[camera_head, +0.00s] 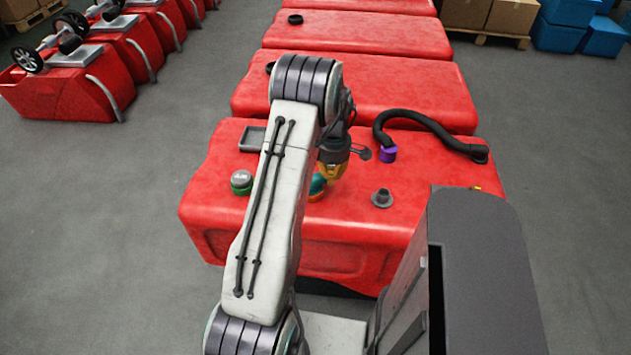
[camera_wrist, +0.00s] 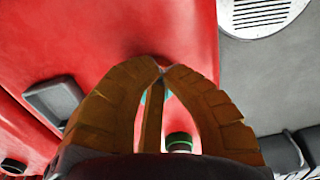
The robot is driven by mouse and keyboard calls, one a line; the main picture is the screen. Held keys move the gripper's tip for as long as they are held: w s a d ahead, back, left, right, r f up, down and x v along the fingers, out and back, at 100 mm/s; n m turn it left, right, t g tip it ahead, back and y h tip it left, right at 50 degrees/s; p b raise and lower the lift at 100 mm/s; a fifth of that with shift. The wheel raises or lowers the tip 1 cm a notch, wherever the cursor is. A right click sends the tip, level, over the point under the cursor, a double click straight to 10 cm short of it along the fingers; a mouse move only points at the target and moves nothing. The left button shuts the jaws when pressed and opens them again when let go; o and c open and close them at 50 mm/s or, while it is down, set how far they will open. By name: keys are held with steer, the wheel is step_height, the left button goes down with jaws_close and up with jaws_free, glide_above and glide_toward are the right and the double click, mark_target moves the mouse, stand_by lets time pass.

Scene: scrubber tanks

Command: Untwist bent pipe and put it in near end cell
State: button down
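A teal bent piece with an orange ring at its foot (camera_head: 317,186) stands on the nearest red tank. It looks like the bent pipe, but my arm partly hides it. My gripper (camera_head: 333,170) is close to its right side, low over the tank. In the wrist view the brown fingertips of my gripper (camera_wrist: 162,70) come together. A little teal shows through the gap just below the tips. I cannot tell whether the fingers touch the pipe. Which part is the near end cell is not clear.
On the same tank (camera_head: 228,205) are a green-ringed white cap (camera_head: 241,182), a grey tray (camera_head: 252,139), a dark flanged plug (camera_head: 382,197) and a black hose (camera_head: 428,122) with a purple end (camera_head: 388,154). More red tanks stand behind. Grey floor is free to the left.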

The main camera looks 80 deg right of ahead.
step_height(320, 180, up, 5)
steer(key=p, duration=0.2)
steer(key=shift+f+p, duration=0.1)
steer(key=shift+p, duration=0.2)
steer(key=c, duration=1.8)
jaws_free()
steer(key=shift+o, duration=0.7)
steer(key=shift+w+f, duration=0.1)
steer(key=shift+w, duration=0.1)
steer(key=o, duration=0.8)
steer(key=w+n+b, duration=0.1)
steer(key=w+d+n, duration=0.1)
steer(key=w+n, duration=0.1)
steer(key=w+n+b, duration=0.1)
steer(key=w, duration=0.1)
steer(key=shift+d+n+b, duration=0.35)
steer(key=shift+n, duration=0.05)
steer(key=shift+w+n, duration=0.25)
steer(key=shift+n, duration=0.05)
steer(key=shift+f+b, duration=3.55)
steer(key=shift+f, duration=1.3)
